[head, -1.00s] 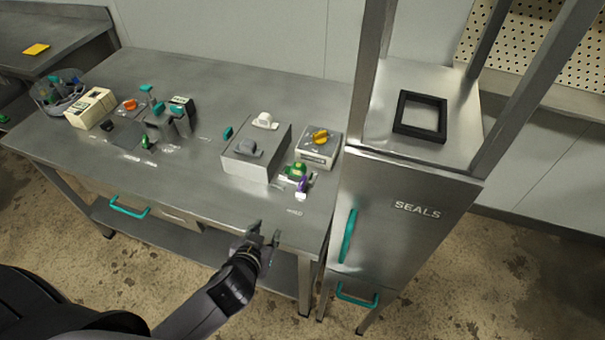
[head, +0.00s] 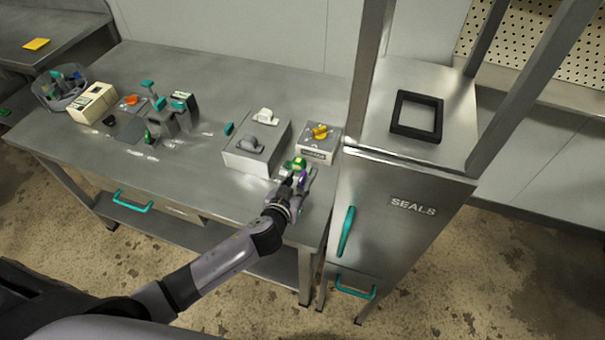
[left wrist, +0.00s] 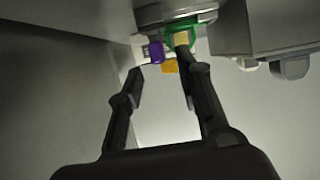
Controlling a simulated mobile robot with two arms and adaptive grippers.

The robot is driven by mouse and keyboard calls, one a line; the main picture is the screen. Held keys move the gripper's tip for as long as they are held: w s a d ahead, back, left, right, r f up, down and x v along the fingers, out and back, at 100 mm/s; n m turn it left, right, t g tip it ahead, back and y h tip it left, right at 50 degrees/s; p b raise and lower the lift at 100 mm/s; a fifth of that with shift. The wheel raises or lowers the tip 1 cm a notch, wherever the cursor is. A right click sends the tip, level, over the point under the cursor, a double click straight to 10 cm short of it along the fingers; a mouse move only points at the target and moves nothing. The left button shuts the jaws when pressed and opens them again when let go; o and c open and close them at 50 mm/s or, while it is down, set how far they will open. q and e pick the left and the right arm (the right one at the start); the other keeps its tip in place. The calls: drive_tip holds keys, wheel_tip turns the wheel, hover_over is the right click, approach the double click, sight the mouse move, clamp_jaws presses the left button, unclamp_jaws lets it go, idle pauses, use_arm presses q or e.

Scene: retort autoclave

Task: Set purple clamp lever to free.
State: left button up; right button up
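The purple clamp lever (left wrist: 156,52) shows in the left wrist view, just beyond and between the fingertips of my left gripper (left wrist: 164,78), nearer the left finger. The green clamp part (left wrist: 183,31) is beside it, behind the right fingertip. In the head view my left gripper (head: 297,180) is at the clamp near the table's front right edge. The purple lever (head: 301,178) is partly hidden there by the fingers; the green part (head: 295,163) shows above them. The fingers are apart with nothing visibly gripped. Contact with the lever cannot be told. My right gripper is not in view.
A grey box (head: 250,155) with two knobs stands left of the clamp. A small box with a yellow knob (head: 320,132) stands behind it. The SEALS cabinet (head: 400,205) rises close on the right. The table's front middle (head: 190,180) is clear.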

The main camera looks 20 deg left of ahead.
sight(302, 177)
use_arm(q)
drive_tip(key=shift+x, duration=2.3)
drive_tip(key=shift+c, duration=0.4)
clamp_jaws()
